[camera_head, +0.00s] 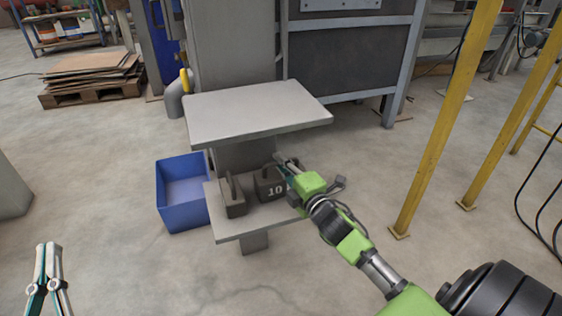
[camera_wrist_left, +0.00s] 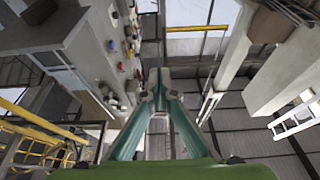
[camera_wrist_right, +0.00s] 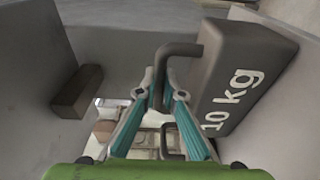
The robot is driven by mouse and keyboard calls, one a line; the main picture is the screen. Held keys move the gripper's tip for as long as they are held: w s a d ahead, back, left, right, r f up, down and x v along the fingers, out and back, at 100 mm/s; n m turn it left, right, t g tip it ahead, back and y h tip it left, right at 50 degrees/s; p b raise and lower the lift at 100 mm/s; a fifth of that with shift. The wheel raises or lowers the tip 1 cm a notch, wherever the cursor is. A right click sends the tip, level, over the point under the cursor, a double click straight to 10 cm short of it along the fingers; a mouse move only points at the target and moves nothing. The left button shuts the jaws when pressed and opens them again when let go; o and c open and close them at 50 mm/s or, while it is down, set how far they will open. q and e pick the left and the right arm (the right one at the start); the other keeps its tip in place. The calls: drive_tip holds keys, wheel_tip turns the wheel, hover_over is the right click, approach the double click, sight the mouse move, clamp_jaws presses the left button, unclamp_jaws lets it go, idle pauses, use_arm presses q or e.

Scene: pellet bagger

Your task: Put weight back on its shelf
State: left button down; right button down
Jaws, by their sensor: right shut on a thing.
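The dark grey weight marked 10 kg (camera_head: 270,185) is at the lower shelf (camera_head: 258,219) of a grey stand, under its upper plate. I cannot tell whether it touches the shelf. My right gripper (camera_head: 284,162) is shut on its handle; in the right wrist view, the handle (camera_wrist_right: 181,49) passes between the fingertips (camera_wrist_right: 162,82) and the label faces up on the weight's side (camera_wrist_right: 240,72). A second dark weight (camera_head: 233,198) with an upright handle stands left of it.
The upper plate (camera_head: 255,110) overhangs the lower shelf closely. A blue bin (camera_head: 183,215) stands on the floor just left of the stand. Yellow posts (camera_head: 445,130) rise at the right. The floor in front is clear.

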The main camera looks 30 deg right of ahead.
drive_tip(key=shift+r, duration=0.25)
drive_tip(key=c, duration=2.3)
unclamp_jaws()
drive_tip(key=shift+f, duration=0.3)
drive_tip(key=shift+c, duration=0.2)
drive_tip(key=shift+o, duration=0.9)
drive_tip(key=shift+r, duration=0.15)
